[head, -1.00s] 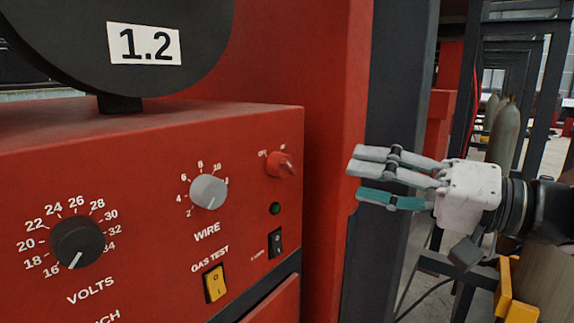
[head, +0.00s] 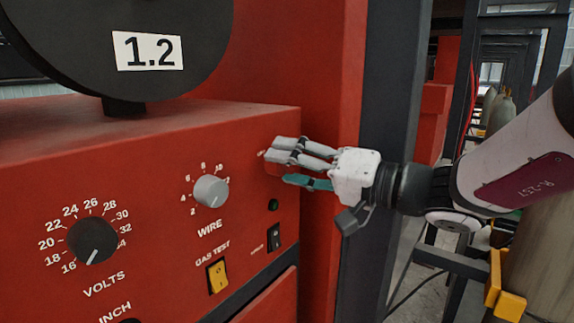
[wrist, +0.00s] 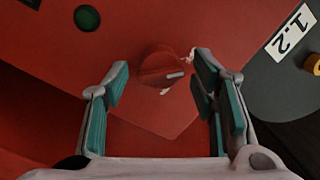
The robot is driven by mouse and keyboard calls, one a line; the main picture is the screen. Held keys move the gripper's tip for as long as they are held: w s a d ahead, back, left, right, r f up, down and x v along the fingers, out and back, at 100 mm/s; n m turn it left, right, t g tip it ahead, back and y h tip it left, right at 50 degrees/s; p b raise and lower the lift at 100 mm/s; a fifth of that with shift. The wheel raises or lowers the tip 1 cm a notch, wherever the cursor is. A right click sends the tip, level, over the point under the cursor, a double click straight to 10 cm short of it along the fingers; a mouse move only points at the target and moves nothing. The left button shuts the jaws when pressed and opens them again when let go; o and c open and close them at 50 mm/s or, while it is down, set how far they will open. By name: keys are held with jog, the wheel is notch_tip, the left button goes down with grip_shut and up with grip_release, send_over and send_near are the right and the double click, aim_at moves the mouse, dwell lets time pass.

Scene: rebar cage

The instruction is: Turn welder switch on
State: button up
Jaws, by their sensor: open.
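The red welder front panel (head: 140,180) fills the left of the head view. The welder switch is a red rotary knob (wrist: 162,70) with a pale pointer mark, seen between the fingers in the wrist view. In the head view it is mostly hidden behind my fingers. My gripper (head: 288,160) is open at the upper right of the panel, its grey and teal fingers pointing at the knob. In the wrist view my gripper (wrist: 162,92) has its fingertips on either side of the knob; I cannot tell whether they touch it.
A dark indicator light (head: 273,205) and a black rocker switch (head: 274,237) sit below the knob. A grey wire dial (head: 211,191), yellow gas test switch (head: 217,276) and black volts dial (head: 92,241) are to the left. A dark spool (head: 120,40) stands on top.

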jog(key=shift+c, duration=0.3)
jog(key=c, duration=1.1)
jog(key=shift+o, duration=0.2)
jog(key=shift+m, duration=0.3)
jog(key=m, duration=0.1)
jog(key=m+b, duration=0.1)
jog(key=m, duration=0.1)
jog(key=shift+f+m, duration=0.2)
jog(key=shift+m, duration=0.1)
jog(key=m+t, duration=0.1)
jog(key=m, duration=0.4)
jog(key=shift+f+m, duration=0.1)
jog(key=shift+m, duration=0.2)
jog(key=m, duration=0.5)
jog(key=shift+s+f+t+p, duration=0.1)
jog(key=shift+s+t+p, duration=0.05)
jog(key=shift+t+p, duration=0.2)
jog(key=shift+a+f+m+p, duration=0.1)
jog(key=shift+m+p, duration=0.7)
jog(key=shift+m, duration=1.4)
